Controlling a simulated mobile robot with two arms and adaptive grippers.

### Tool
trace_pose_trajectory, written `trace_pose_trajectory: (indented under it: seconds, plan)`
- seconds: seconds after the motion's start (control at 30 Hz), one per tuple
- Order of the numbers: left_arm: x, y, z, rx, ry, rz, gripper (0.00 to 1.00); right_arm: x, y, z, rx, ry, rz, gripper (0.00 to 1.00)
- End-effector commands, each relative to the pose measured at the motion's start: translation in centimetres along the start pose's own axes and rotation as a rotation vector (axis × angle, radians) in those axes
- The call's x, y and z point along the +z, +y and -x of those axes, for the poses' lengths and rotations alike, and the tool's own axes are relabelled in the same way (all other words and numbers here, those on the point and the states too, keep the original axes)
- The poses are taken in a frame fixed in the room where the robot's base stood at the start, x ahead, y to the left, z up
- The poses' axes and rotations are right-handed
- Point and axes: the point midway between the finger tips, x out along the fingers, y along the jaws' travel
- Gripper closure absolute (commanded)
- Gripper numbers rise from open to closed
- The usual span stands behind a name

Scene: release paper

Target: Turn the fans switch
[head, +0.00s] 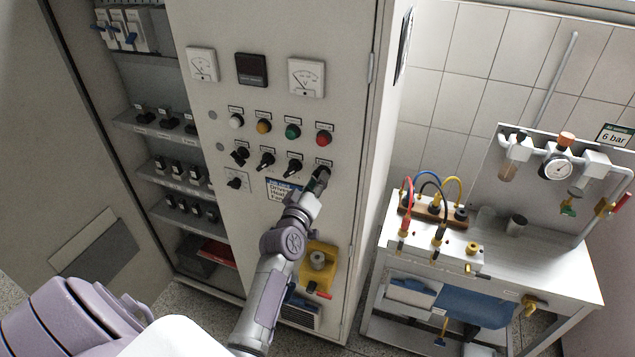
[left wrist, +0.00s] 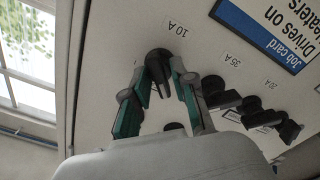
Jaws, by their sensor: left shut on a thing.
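A row of black rotary switches is on the pale control cabinet (head: 345,60), under the coloured lamps. My left gripper (head: 319,182) is at the rightmost switch of the row and mostly hides it in the head view. In the left wrist view, my left gripper (left wrist: 165,95) has its green-padded fingers on either side of this black knob (left wrist: 157,68) and is shut on it. A label reading 10 A is by the knob. The other switches, such as this one (head: 293,165), stand free to its left. My right gripper is not in view.
A job card (left wrist: 265,28) is on the panel near the knob. Below is a yellow box (head: 319,258) with a grey knob. The cabinet's left side is open, with breakers on shelves. A workbench (head: 560,277) with cables and a gauge stands right.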

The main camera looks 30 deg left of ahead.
Motion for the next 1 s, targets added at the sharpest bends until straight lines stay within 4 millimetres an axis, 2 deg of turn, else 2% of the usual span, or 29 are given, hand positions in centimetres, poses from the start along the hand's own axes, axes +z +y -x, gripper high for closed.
trace_pose_trajectory:
  seconds: [0.67,0.7,0.73,1.0]
  plan:
    - [0.27,-0.11,0.05,-0.003,-0.006,0.058,1.0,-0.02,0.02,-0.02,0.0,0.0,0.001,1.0]
    - [0.27,-0.12,0.05,-0.003,-0.006,0.058,0.67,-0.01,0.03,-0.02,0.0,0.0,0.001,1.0]
    - [0.26,-0.11,0.04,-0.002,-0.006,0.058,0.62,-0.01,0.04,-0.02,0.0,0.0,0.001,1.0]
    - [0.11,-0.04,0.04,-0.001,-0.003,0.056,0.62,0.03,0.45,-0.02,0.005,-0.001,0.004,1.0]
